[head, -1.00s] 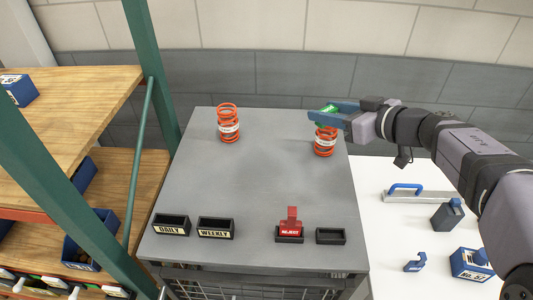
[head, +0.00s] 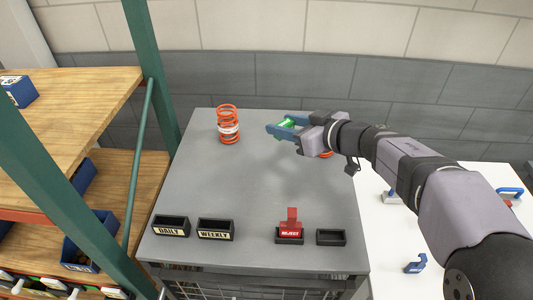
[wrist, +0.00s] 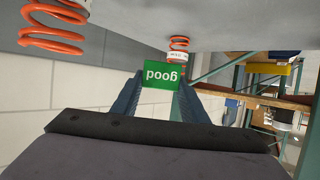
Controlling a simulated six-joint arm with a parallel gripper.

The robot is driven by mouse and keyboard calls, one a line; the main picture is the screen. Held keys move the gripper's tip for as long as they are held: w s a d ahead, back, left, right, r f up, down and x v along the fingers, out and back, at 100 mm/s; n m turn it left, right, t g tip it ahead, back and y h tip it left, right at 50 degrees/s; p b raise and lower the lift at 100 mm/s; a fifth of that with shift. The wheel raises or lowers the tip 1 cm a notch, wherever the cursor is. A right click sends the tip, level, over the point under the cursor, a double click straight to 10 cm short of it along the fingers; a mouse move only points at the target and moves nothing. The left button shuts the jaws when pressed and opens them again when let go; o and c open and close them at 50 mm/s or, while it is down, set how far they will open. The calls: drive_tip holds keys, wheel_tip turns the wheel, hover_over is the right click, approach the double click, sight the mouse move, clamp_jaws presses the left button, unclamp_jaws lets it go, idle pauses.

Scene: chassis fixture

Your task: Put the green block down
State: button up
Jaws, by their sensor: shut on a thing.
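My gripper (head: 284,130) is shut on the green block (head: 288,123), held above the grey table between the two orange springs. In the wrist view the green block (wrist: 163,75) shows the word "good", upside down, between the blue fingers. The red REJECT block (head: 291,218) stands in a black tray near the table's front. To its right is an empty black tray (head: 331,237). Trays labelled DAILY (head: 171,225) and WEEKLY (head: 216,229) stand at the front left.
An orange spring (head: 228,124) stands at the back left. Another orange spring (head: 326,154) is mostly hidden behind my gripper. The middle of the grey table (head: 240,180) is clear. A wooden shelf (head: 80,90) with a green post stands left; a white table (head: 395,245) is right.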

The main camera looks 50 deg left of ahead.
sight(284, 164)
drive_tip(key=shift+f, duration=4.9)
drive_tip(key=shift+f+b, duration=0.1)
drive_tip(key=shift+b, duration=0.2)
drive_tip(key=o, duration=1.1)
drive_tip(key=shift+o, duration=0.2)
drive_tip(key=shift+d+r, duration=0.15)
drive_tip(key=shift+r, duration=0.05)
drive_tip(key=b+v, duration=0.2)
drive_tip(key=v, duration=0.9)
drive_tip(key=shift+d+r, duration=0.15)
drive_tip(key=shift+d, duration=0.15)
